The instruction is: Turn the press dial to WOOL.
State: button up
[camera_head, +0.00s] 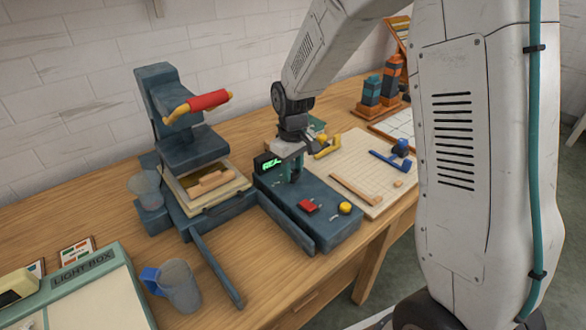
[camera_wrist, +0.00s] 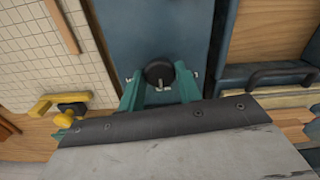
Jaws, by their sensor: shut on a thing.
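The press dial is a round black knob (camera_wrist: 158,70) with a light pointer mark, on top of the blue control box (camera_head: 325,222). In the wrist view the teal fingers of my gripper (camera_wrist: 159,84) sit on both sides of the knob and are shut on it. In the head view my gripper (camera_head: 294,170) reaches down onto the far end of the box and hides the dial. A small display (camera_head: 269,163) there shows green letters, partly covered. I cannot read any dial labels, nor tell which setting the pointer marks.
A red switch (camera_head: 307,206) and a yellow button (camera_head: 345,208) are on the box's near end. The blue press (camera_head: 188,145) with its red handle stands to the left. A cutting mat (camera_head: 357,160) with tools lies to the right. A jug (camera_head: 180,287) stands in front.

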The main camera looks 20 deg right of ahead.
aim_at(293, 172)
jog(key=o, duration=1)
notch_tip(293, 172, up, 8)
jog(key=shift+f, duration=0.1)
jog(key=s+d+r+m, duration=0.1)
jog(key=s+r, duration=0.2)
jog(key=s, duration=0.7)
jog(key=s+d+r+m+t, duration=0.1)
jog(key=s+r, duration=0.3)
jog(key=s, duration=0.6)
jog(key=s+d+r+m, duration=0.1)
jog(key=s+r+m, duration=0.2)
jog(key=s, duration=0.7)
jog(key=shift+s+r, duration=0.3)
jog(key=shift+r, duration=0.3)
